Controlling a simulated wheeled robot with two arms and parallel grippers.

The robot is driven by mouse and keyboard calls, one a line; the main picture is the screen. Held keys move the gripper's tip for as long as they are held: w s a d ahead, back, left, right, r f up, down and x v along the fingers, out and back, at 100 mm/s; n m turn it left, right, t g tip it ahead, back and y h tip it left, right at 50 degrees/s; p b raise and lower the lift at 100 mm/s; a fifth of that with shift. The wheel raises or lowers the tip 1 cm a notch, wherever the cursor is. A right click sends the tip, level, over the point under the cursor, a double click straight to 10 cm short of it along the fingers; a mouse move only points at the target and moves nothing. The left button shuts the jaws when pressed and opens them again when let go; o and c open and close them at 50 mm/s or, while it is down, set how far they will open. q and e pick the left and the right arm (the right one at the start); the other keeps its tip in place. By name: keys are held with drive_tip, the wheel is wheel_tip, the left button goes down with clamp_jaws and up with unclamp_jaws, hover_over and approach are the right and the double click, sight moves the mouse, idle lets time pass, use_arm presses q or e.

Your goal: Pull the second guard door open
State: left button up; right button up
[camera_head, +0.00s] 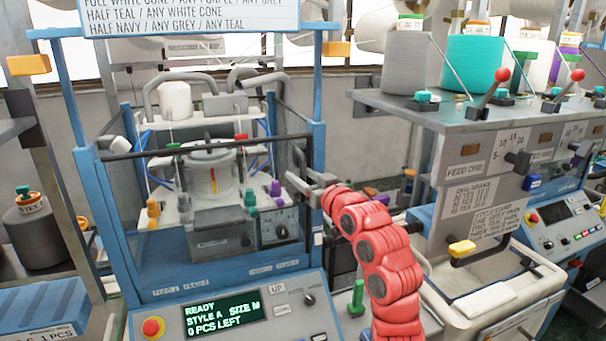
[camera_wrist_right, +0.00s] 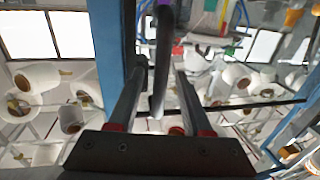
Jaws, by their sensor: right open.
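The guard door (camera_head: 200,267) is a clear panel with a dark top rail on the blue-framed knitting machine at centre left. It looks shut across the front. My right gripper (camera_head: 303,186), on the red padded arm, is at the door's right edge, beside the blue post. In the right wrist view my right gripper (camera_wrist_right: 160,85) is open, with a dark, curved bar handle (camera_wrist_right: 159,95) between its fingers. I cannot tell whether the fingers touch it. The handle is mostly hidden by the gripper in the head view. My left gripper is out of view.
The control panel (camera_head: 228,312) below the door reads READY, STYLE A, SIZE M, 0 PCS LEFT. A yarn shelf (camera_head: 465,117) with cones and red-knobbed levers stands at right. A white bin (camera_head: 470,297) with a yellow-gripped handle sits below it.

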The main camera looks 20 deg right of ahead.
clamp_jaws()
idle(1.4)
